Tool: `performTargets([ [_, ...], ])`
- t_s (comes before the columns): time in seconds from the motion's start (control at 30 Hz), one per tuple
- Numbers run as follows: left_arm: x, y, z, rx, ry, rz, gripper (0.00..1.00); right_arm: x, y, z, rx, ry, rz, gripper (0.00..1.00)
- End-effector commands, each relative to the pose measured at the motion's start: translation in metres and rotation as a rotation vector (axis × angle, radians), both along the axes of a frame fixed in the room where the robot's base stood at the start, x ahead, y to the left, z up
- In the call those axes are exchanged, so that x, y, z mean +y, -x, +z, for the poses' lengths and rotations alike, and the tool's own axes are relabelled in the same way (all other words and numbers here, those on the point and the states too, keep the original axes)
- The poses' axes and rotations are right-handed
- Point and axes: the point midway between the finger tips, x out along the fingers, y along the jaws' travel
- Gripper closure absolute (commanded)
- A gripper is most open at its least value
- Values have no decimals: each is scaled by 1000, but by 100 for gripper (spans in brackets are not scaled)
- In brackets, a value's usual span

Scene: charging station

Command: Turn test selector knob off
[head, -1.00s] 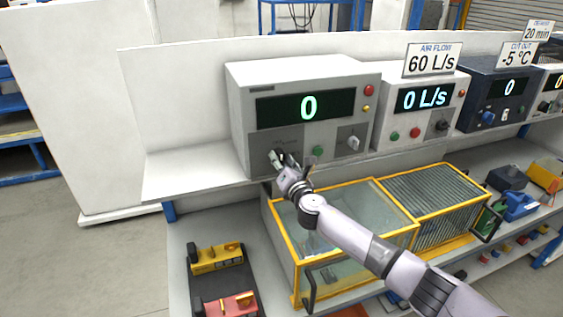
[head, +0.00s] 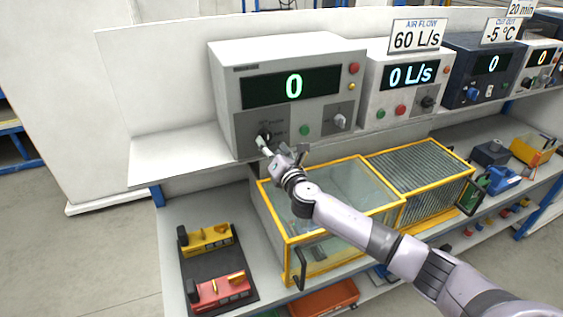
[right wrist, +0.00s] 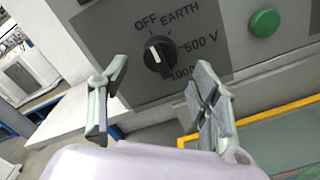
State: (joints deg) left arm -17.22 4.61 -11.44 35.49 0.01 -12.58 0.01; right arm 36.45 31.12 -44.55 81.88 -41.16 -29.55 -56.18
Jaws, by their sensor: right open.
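The test selector knob (right wrist: 158,56) is a black dial on the grey panel of the left tester, among the labels OFF, EARTH, 500 V and 1000. Its white mark points up and slightly left, roughly at OFF. In the head view the knob (head: 264,135) shows at the tester's lower left, just beyond one fingertip. My right gripper (head: 281,150) is open and empty in front of the panel. In the right wrist view its fingers (right wrist: 161,72) stand apart on either side of the knob, nearer the camera, seemingly not touching it. My left gripper is out of view.
The tester (head: 290,88) reads 0 and has a green button (head: 304,130) right of the knob. An air-flow unit (head: 403,88) stands to its right. Below the shelf is a yellow-framed glass box (head: 330,205). The shelf (head: 165,160) left of the tester is clear.

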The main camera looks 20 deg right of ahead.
Motion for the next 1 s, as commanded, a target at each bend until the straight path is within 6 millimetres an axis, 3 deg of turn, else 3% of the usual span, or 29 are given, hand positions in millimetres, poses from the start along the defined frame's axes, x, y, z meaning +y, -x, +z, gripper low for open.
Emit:
performTargets([
  [0.2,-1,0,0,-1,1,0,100,-1,41,-1,2,0,2,43],
  [0.43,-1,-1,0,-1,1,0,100,-3,74,-1,2,0,0,43],
  [0.63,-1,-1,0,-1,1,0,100,-3,84,-1,2,0,-1,43],
  [1.0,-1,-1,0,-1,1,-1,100,-3,84,0,1,0,0,43],
])
